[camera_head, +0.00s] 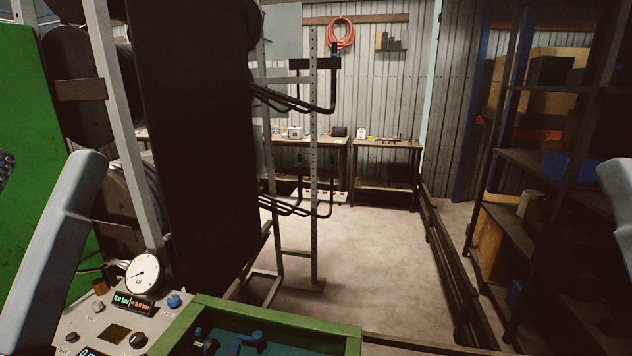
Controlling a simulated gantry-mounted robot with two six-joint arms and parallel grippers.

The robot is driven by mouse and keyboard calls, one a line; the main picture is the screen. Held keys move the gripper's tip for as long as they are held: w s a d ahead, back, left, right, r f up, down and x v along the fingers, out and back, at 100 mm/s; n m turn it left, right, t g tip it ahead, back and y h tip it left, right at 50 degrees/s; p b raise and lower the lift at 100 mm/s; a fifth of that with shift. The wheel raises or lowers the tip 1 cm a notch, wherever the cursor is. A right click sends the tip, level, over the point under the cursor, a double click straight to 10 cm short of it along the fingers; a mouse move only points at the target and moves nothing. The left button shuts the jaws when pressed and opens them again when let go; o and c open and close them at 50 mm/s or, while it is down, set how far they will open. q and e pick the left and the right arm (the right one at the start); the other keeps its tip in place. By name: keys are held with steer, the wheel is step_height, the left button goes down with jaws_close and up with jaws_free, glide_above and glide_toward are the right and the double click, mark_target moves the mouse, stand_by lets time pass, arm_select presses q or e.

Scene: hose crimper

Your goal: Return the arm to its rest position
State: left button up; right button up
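Only parts of my two arms show in the head view. A grey link of my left arm stands at the left edge, in front of the green machine side (40,150) and beside the control panel (75,320). A small piece of my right arm shows at the right edge, in front of the dark shelving. Both grippers are outside the picture, so their fingers and anything in them are hidden.
The panel carries a round gauge (142,271), a lit pressure display (133,303) and knobs. A green-rimmed tray (290,316) holds blue parts at the bottom. A hose rack (314,150) stands behind. Shelving (530,165) fills the right. The middle floor (375,255) is clear.

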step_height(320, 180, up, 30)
steer(key=p, duration=2.7)
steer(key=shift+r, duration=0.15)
